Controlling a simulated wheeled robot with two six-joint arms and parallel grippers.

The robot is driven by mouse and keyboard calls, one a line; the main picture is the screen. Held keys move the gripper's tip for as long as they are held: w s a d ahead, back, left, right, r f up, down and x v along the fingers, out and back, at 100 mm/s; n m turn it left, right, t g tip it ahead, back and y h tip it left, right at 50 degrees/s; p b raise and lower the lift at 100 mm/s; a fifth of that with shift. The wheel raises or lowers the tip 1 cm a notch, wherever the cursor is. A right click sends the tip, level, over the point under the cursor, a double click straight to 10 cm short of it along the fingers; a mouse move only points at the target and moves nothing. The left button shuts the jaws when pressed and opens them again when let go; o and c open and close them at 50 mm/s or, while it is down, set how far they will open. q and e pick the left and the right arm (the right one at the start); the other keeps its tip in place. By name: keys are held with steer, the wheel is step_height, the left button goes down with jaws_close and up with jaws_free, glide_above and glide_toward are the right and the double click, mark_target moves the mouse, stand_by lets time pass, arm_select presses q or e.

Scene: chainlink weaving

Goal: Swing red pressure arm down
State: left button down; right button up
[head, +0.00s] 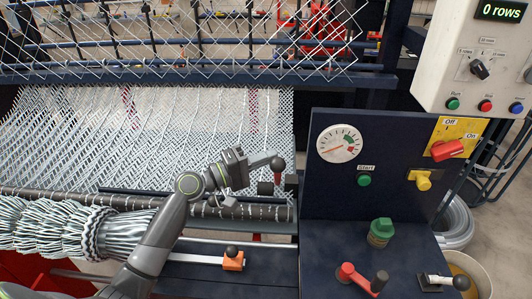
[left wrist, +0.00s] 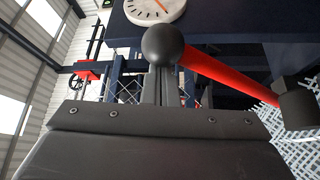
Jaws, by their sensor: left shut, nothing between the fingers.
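The red pressure arm (head: 278,179) is at the right end of the weaving, beside the dark blue cabinet. It has a black ball knob on top and rises from a dark hub. In the left wrist view its red rod (left wrist: 232,76) runs from the black ball (left wrist: 163,45) to the hub (left wrist: 296,104) at right. My left gripper (head: 262,164) is shut and empty, its fingertips close to the ball knob. In the wrist view the fingers (left wrist: 167,88) show just below the ball; I cannot tell whether they touch it. My right gripper is not in view.
The dark blue cabinet (head: 316,195) with a pressure gauge (head: 339,144) and green Start button (head: 364,180) stands right of the lever. A red-and-black lever (head: 360,278) and green knob (head: 381,232) sit on its ledge. Woven mesh (head: 190,130) spreads behind my arm; an orange block (head: 233,261) lies in front.

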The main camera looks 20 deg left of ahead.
arm_select(q)
steer(key=shift+f, duration=0.15)
steer(key=s+d+f+m+h+b, duration=0.1)
steer(key=s+f+m+b, duration=0.1)
steer(key=s+f+b, duration=0.4)
steer(key=s+d+f+m+h+b, duration=0.1)
steer(key=s+d+f+m+b, duration=0.1)
steer(key=s+f+b, duration=0.4)
step_height(320, 180, down, 6)
steer(key=b, duration=1.4)
steer(key=shift+d+m+b, duration=0.25)
steer(key=shift+m+b, duration=0.05)
steer(key=shift+m, duration=0.1)
